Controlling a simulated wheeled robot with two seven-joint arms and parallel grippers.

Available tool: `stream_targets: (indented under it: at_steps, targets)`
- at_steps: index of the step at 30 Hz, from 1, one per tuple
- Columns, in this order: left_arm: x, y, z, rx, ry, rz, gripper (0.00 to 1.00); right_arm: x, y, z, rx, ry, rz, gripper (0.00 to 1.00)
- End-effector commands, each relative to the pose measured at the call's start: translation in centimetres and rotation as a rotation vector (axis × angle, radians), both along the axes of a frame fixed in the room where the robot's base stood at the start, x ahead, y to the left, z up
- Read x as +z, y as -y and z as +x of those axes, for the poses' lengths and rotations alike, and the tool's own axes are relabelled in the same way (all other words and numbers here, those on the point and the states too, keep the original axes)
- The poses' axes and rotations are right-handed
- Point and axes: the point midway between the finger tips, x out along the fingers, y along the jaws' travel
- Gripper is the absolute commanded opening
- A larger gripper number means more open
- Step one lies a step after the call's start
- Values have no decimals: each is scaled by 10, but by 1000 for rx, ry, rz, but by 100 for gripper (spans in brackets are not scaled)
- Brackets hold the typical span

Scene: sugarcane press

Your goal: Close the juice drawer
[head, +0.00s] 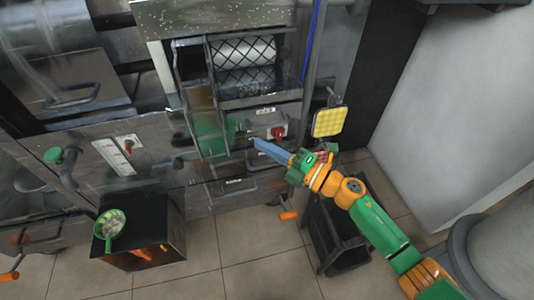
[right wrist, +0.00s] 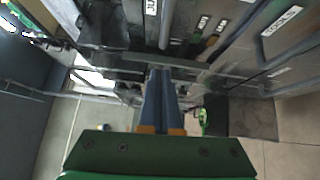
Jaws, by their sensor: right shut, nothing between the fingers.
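The steel press cabinet (head: 170,165) fills the left and middle of the head view. A lower steel front (head: 236,186) has a small dark label and a bar handle; I cannot read the label. In the right wrist view, a label starting "JU" (right wrist: 151,7) shows at the top edge, cut off, on a grey front. How far the juice drawer stands out is hard to tell. My right gripper (head: 258,142) is shut and empty, its blue fingers pointing at the cabinet front beside a red knob. The fingers (right wrist: 158,72) also show in the right wrist view. I cannot tell whether they touch anything. My left gripper is not in view.
A yellow pad (head: 329,122) stands right of the gripper. A dark stand (head: 345,232) is below my right arm. A green-rimmed strainer (head: 109,223) sits on a dark box (head: 150,240) at lower left. Tiled floor (head: 255,255) is open in the middle.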

Motion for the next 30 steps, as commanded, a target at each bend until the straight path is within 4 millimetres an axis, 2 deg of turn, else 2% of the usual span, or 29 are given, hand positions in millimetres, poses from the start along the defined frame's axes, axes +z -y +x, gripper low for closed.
stream_targets:
  at_steps: [2,5,16,21,26,28,30]
  targets:
    - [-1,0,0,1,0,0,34,-2,2,-1,1,-1,-1,0]
    - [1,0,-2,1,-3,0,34,-3,15,-10,2,-3,-3,0]
    - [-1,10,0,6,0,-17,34,-8,71,-48,3,-6,-5,0]
    - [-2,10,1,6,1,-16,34,-7,83,-57,5,-4,-2,0]
    - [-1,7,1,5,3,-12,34,-3,85,-53,-36,-20,31,0]
    - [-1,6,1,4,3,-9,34,2,90,-42,-170,-84,130,0]
    - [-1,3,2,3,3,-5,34,2,111,-28,-400,-229,296,0]
